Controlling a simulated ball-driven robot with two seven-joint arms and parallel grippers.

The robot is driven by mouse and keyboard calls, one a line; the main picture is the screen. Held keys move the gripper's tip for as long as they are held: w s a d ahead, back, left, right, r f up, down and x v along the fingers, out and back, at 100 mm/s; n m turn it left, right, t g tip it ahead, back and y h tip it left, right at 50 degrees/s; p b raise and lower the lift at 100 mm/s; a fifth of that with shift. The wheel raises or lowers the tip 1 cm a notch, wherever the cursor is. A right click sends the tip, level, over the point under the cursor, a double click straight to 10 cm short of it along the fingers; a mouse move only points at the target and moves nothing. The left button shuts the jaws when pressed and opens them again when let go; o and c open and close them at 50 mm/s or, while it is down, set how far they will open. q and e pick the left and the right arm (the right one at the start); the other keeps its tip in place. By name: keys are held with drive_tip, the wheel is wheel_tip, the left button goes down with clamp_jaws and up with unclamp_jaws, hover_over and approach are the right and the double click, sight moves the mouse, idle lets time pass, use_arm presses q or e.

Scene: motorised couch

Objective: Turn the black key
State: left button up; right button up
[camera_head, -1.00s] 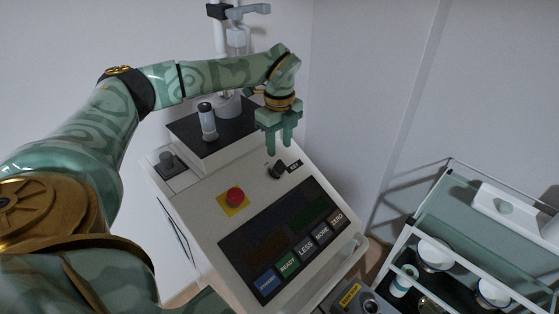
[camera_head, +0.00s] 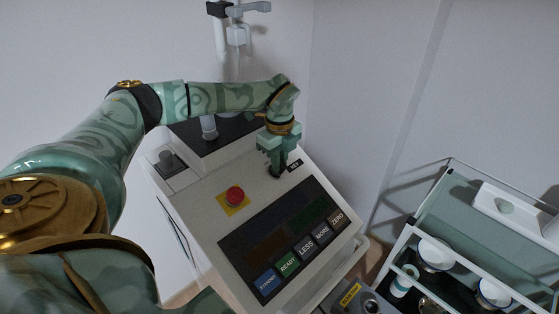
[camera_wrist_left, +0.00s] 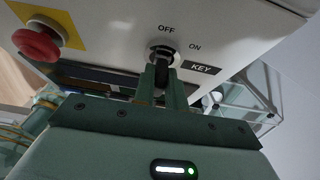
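The black key (camera_wrist_left: 162,62) sits in a round switch on the sloped white console (camera_head: 205,185), beside the OFF, ON and KEY labels. It points toward OFF in the left wrist view. My left gripper (camera_head: 276,172) is over the key, which it mostly hides in the head view. In the left wrist view the two green fingers (camera_wrist_left: 162,80) stand on either side of the key with a narrow gap between them. I cannot tell whether they press on it. My right gripper is out of view.
A red stop button (camera_head: 235,196) on a yellow plate is left of the key. A dark panel (camera_head: 285,238) with labelled buttons lies below it. A trolley (camera_head: 452,218) with bowls stands at the right.

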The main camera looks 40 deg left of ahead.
use_arm(q)
clamp_jaws()
drive_tip(key=shift+r+p, duration=0.1)
drive_tip(key=shift+p, duration=0.3)
drive_tip(key=shift+w+m+g+p, duration=0.1)
drive_tip(key=shift+m+g+p, duration=0.4)
drive_tip(key=shift+m+p, duration=0.5)
drive_tip(key=shift+p, duration=0.35)
drive_tip(key=shift+m, duration=0.3)
